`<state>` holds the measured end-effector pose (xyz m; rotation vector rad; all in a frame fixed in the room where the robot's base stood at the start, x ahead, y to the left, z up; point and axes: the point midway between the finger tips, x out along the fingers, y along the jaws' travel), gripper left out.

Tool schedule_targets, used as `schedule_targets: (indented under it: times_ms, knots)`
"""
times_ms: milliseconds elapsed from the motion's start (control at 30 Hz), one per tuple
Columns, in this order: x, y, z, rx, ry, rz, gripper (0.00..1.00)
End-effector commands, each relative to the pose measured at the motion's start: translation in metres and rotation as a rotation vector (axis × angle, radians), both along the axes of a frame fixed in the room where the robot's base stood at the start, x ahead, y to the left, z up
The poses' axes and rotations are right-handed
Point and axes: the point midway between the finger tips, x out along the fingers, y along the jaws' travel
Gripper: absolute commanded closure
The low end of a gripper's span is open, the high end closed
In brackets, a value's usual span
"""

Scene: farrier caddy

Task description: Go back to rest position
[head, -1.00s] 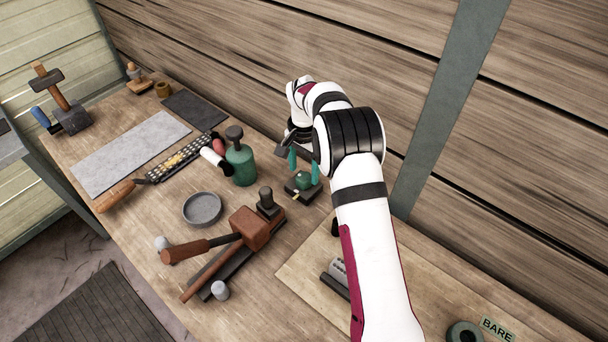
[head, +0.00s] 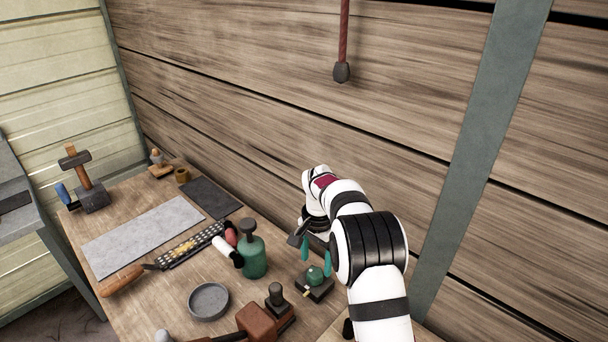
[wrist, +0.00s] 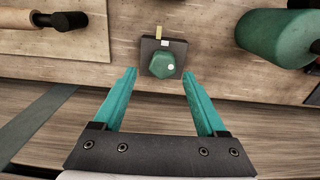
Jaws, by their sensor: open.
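My gripper (head: 316,257) has teal fingers and hangs near the back edge of the bench, close to the plank wall. In the wrist view my gripper (wrist: 160,98) is open, with nothing between its spread fingers. A small teal hexagonal piece (head: 315,274) sits on a dark square base (head: 316,291) just beyond and below the fingertips. In the wrist view the teal piece (wrist: 162,65) lies ahead of the gap between the fingertips, and no finger touches it there.
A green bottle (head: 252,258) stands left of my gripper. A grey dish (head: 208,301), a rasp (head: 190,246), a brown block (head: 263,322) and a hammer on a stand (head: 92,197) are on the bench. A red rod (head: 343,35) hangs before the wall.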

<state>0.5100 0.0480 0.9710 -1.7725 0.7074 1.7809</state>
Motion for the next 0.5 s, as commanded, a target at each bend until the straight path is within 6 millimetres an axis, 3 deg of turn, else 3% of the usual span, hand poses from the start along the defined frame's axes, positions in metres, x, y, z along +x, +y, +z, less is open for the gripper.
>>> schedule_targets:
  times_ms: [67,167,200,267,300,400,500]
  knots:
    - [-0.019,-0.004,0.033,0.012,-0.005,0.017,0.26]
    - [-0.077,-0.010,0.091,0.038,-0.004,0.065,0.26]
    - [-0.108,-0.013,0.112,0.051,-0.002,0.087,0.26]
    - [-0.159,-0.016,0.136,0.071,-0.003,0.123,0.26]
    - [-0.194,-0.018,0.146,0.084,-0.002,0.147,0.26]
    - [-0.278,-0.018,0.153,0.115,-0.005,0.203,0.26]
    - [-0.339,-0.016,0.143,0.140,-0.005,0.242,0.26]
